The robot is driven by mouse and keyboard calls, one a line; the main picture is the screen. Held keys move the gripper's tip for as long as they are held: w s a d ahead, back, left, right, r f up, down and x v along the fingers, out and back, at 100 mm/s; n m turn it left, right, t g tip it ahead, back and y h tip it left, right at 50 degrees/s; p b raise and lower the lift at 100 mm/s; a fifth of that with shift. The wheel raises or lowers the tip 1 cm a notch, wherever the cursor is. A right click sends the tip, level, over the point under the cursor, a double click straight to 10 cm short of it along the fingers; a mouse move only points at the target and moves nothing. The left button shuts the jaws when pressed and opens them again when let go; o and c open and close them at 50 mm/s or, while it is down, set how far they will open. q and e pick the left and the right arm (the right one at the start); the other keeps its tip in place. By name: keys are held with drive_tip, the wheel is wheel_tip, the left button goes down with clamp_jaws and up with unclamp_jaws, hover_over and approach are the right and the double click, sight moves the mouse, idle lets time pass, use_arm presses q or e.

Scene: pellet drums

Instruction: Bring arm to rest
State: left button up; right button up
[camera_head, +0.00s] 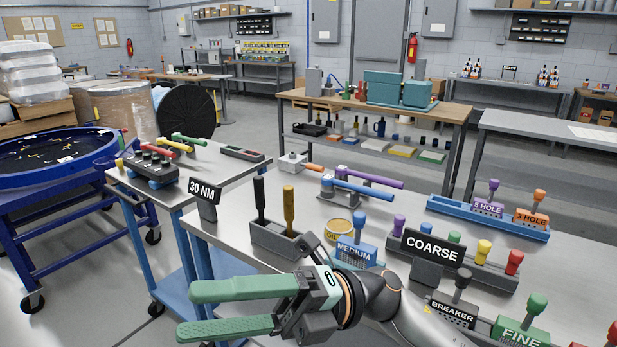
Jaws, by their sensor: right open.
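My right gripper (233,305) is in the lower middle of the head view, over the near left edge of the grey workbench (232,233). Its two green fingers are spread apart and point left, with nothing between them. My right arm (398,312) comes in from the bottom right, above the bench and in front of part of it. My left gripper and left arm are not in view.
Close to my right gripper are a grey holder (275,240) with two upright handles, a MEDIUM block (356,252) and a COARSE sign (435,247). A blue cart (165,262) stands left. A blue round tub (55,160) is farther left. Floor shows between them.

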drive_tip(key=w+d+f+m+t+y, duration=0.1)
drive_tip(key=w+d+f+m+t, duration=0.1)
drive_tip(key=w+m+t, duration=0.35)
drive_tip(key=w+d+f+m+t+y, duration=0.1)
drive_tip(key=w+d+f+m+t, duration=0.1)
drive_tip(key=m+t, duration=0.7)
drive_tip(key=w+d+f+m+t+y, duration=0.1)
drive_tip(key=w+d+f+m+t, duration=0.1)
drive_tip(key=w+m+t, duration=0.35)
drive_tip(key=w+d+f+m+t+h+p, duration=0.1)
drive_tip(key=d+f+m+t+h, duration=0.3)
drive_tip(key=f+m+h, duration=0.25)
drive_tip(key=w+d+f+m+t+h+p, duration=0.1)
drive_tip(key=d+f+m+t+h, duration=0.3)
drive_tip(key=f+m, duration=0.4)
drive_tip(key=s+d+f+m+g+h, duration=0.2)
drive_tip(key=s+d+f+g+h, duration=0.1)
drive_tip(key=s+f, duration=0.3)
drive_tip(key=s+d+f+m+g+h, duration=0.3)
drive_tip(key=s+f, duration=0.3)
drive_tip(key=f, duration=0.5)
drive_tip(key=s+d+f+m+g+h, duration=0.2)
drive_tip(key=s+d+f+m+h, duration=0.1)
drive_tip(key=s+f, duration=0.4)
wheel_tip(320, 180, down, 2)
drive_tip(key=shift+d+f+g+h, duration=0.15)
drive_tip(key=shift+d+g+h, duration=0.3)
drive_tip(key=shift+d, duration=0.8)
drive_tip(key=shift+w, duration=0.1)
drive_tip(key=shift+c, duration=0.4)
